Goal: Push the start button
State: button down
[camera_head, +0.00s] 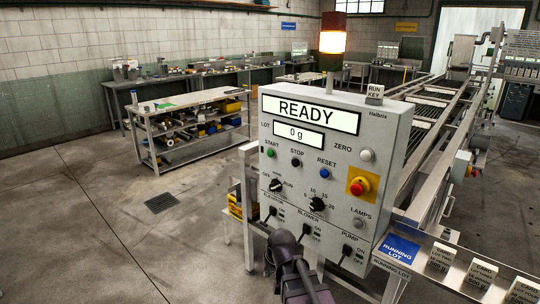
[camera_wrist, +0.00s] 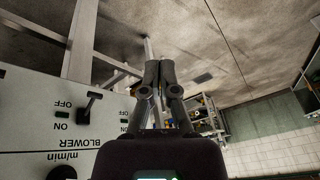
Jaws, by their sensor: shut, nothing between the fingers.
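The start button (camera_head: 271,153) is a small green button at the left of the grey control panel (camera_head: 335,145), under the word START. It is raised, as far as I can tell, and nothing touches it in the head view. My gripper (camera_wrist: 159,68) is shut and empty in the wrist view, where the start button does not show. The wrist view sees part of the panel (camera_wrist: 25,115) upside down at the left, with the blower switch (camera_wrist: 90,103). In the head view, my dark arm is low in front of the panel, below the button.
Beside start are a black stop button (camera_head: 296,162) and a blue reset button (camera_head: 325,173). A red emergency knob (camera_head: 360,186) is on a yellow plate. The display (camera_head: 310,109) reads READY; the lamp (camera_head: 333,42) glows orange-white. Open floor (camera_head: 95,215) lies left.

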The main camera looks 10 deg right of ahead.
aim_at(270, 153)
jog(key=w+a+r+m+t+y, duration=0.1)
jog(key=w+a+r+t, duration=0.3)
jog(key=w, duration=0.6)
jog(key=w+a+r+m+t+y, duration=0.15)
jog(key=w+r+t, duration=0.3)
jog(key=w, duration=0.45)
jog(key=w+d+r+m+t+h+p, duration=0.1)
jog(key=w+d+r+m+t+h, duration=0.3)
jog(key=w+r+m+t+h, duration=0.3)
jog(key=w+r+m+t, duration=0.1)
jog(key=w+r+m, duration=0.3)
jog(key=w+r, duration=0.2)
jog(key=shift+r+h, duration=0.35)
jog(key=shift+r, duration=0.35)
jog(key=shift+w+d+t, duration=0.1)
jog(key=shift+d+t, duration=0.1)
jog(key=shift+t, duration=0.05)
jog(key=shift+w+d, duration=0.85)
jog(key=shift+d, duration=0.3)
jog(key=shift+w+d, duration=0.85)
jog(key=shift+d, duration=0.35)
jog(key=shift+w+d, duration=0.85)
jog(key=shift+d, duration=0.3)
jog(key=shift+w+d, duration=0.1)
jog(key=shift+w+d, duration=0.2)
